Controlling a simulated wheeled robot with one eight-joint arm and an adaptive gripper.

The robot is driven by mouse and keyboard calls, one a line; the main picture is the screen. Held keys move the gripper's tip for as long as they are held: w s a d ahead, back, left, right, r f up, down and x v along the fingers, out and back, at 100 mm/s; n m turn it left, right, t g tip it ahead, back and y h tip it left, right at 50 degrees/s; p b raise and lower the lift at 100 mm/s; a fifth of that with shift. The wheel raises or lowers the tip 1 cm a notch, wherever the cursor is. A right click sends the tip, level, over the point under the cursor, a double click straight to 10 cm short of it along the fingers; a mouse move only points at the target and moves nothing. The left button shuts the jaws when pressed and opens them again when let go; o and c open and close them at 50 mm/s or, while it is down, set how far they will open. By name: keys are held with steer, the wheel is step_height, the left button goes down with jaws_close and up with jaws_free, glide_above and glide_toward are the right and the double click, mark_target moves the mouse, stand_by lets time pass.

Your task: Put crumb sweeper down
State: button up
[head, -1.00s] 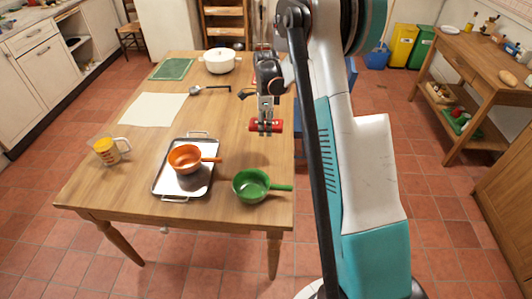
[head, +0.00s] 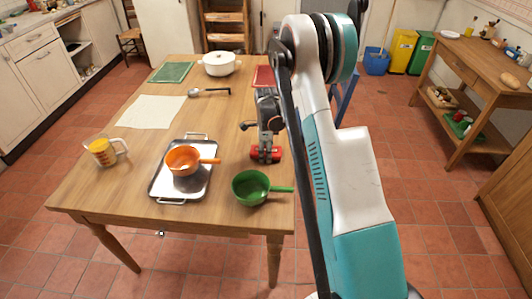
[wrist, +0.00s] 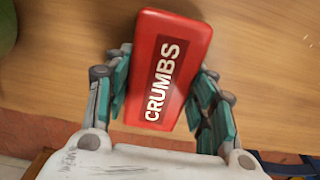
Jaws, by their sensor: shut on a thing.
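The crumb sweeper (wrist: 168,68) is a red block with a dark label reading "CRUMBS". In the wrist view it lies between the two fingers of my gripper (wrist: 166,90), which is shut on it. In the head view the red sweeper (head: 258,155) shows under my gripper (head: 265,148), over the right side of the wooden table (head: 235,115), near its right edge. It is at or just above the tabletop; I cannot tell whether it touches.
A green pan (head: 252,187) stands close in front of the sweeper. An orange pan (head: 183,160) sits on a metal tray (head: 166,187) to the left. A measuring jug (head: 102,152), a ladle (head: 196,92), a white pot (head: 219,65) and a red board (head: 264,76) are farther off. Bare wood lies behind the sweeper.

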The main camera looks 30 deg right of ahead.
steer(key=shift+s+a+f+b, duration=0.1)
steer(key=shift+s+f+b, duration=0.1)
steer(key=shift+f+b, duration=0.35)
steer(key=o, duration=1.1)
steer(key=shift+r, duration=0.1)
steer(key=shift+w, duration=0.1)
steer(key=shift+w+r+p, duration=0.1)
steer(key=shift+r+p, duration=0.55)
steer(key=shift+p, duration=0.05)
step_height(320, 180, up, 12)
steer(key=p, duration=0.4)
steer(key=shift+f, duration=0.1)
